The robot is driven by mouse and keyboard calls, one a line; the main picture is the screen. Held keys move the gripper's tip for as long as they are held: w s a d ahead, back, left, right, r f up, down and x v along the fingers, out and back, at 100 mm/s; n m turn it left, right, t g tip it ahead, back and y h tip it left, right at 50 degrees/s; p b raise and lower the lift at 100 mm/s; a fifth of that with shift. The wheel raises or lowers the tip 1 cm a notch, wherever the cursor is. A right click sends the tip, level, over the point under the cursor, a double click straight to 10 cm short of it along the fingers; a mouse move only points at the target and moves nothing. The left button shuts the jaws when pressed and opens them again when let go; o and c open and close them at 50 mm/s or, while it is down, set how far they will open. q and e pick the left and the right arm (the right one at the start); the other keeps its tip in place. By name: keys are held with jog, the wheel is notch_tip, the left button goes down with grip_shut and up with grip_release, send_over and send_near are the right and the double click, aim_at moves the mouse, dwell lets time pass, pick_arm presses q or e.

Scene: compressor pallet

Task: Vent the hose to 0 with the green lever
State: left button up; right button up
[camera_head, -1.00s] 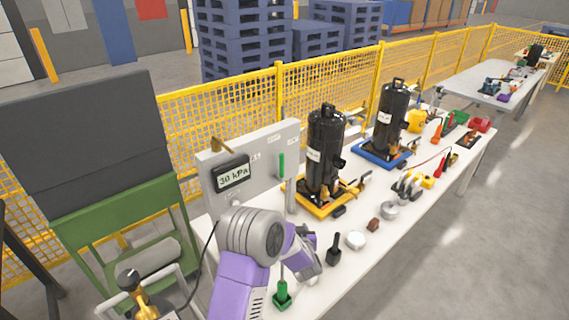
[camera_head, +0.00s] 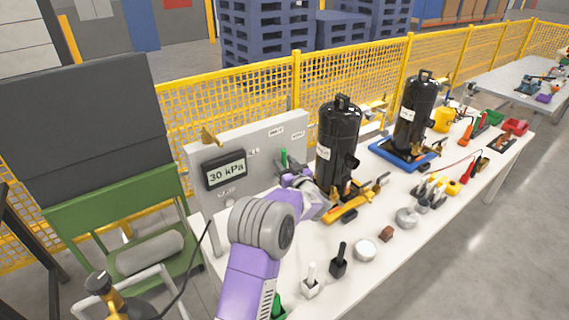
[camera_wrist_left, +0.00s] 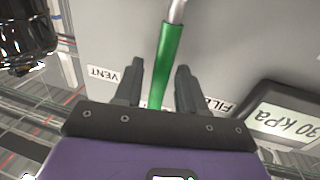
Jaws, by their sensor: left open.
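The green lever (camera_head: 284,157) is on the grey panel (camera_head: 200,155), mostly hidden behind my left gripper (camera_head: 304,184) in the head view. In the left wrist view the green lever (camera_wrist_left: 174,55) has a metal shaft and runs between the two fingers of my left gripper (camera_wrist_left: 158,80). The gripper is open, with gaps visible on both sides of the lever. A VENT label (camera_wrist_left: 103,75) lies to the left and a FILL label (camera_wrist_left: 215,103) to the right. The display (camera_head: 226,173) reads 30 kPa. My right gripper is out of view.
A black compressor tank (camera_head: 338,140) stands just right of my left gripper on a yellow base. Another black tank (camera_head: 413,110) stands on a blue base (camera_head: 390,153). White and black small-handled pieces stand near the table's front edge. A yellow mesh fence runs behind.

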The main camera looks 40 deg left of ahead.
pick_arm(q)
jog(key=shift+w+a, duration=0.1)
jog(key=shift+a, duration=0.25)
jog(key=shift+c, duration=0.4)
grip_shut()
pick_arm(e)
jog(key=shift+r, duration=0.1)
